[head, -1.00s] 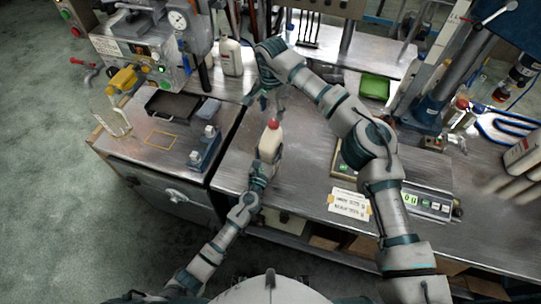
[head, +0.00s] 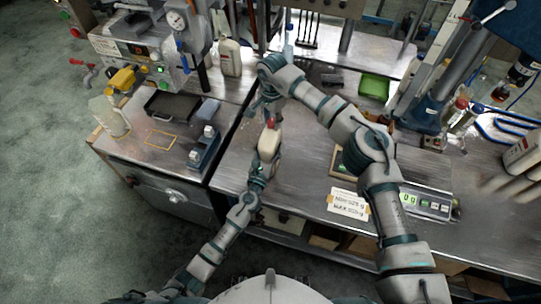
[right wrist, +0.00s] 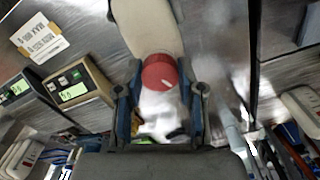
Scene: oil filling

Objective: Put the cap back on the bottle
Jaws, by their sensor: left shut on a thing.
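My left gripper (head: 262,170) is shut on the cream bottle (head: 268,143) and holds it roughly upright above the bench's left edge. The red cap (head: 270,121) sits at the bottle's mouth; how firmly it is seated cannot be told. My right gripper (head: 267,108) is directly above it. In the right wrist view, the red cap (right wrist: 160,72) lies between the fingertips of my right gripper (right wrist: 160,75), which look open with a narrow gap at each side. The bottle (right wrist: 147,25) extends beyond the cap there.
A white bottle (head: 230,57) stands at the back beside the gauge machine (head: 150,45). A green tray (head: 374,86), a paper label (head: 348,203) and a scale display (head: 425,205) lie to the right. The bench between them (head: 300,170) is clear.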

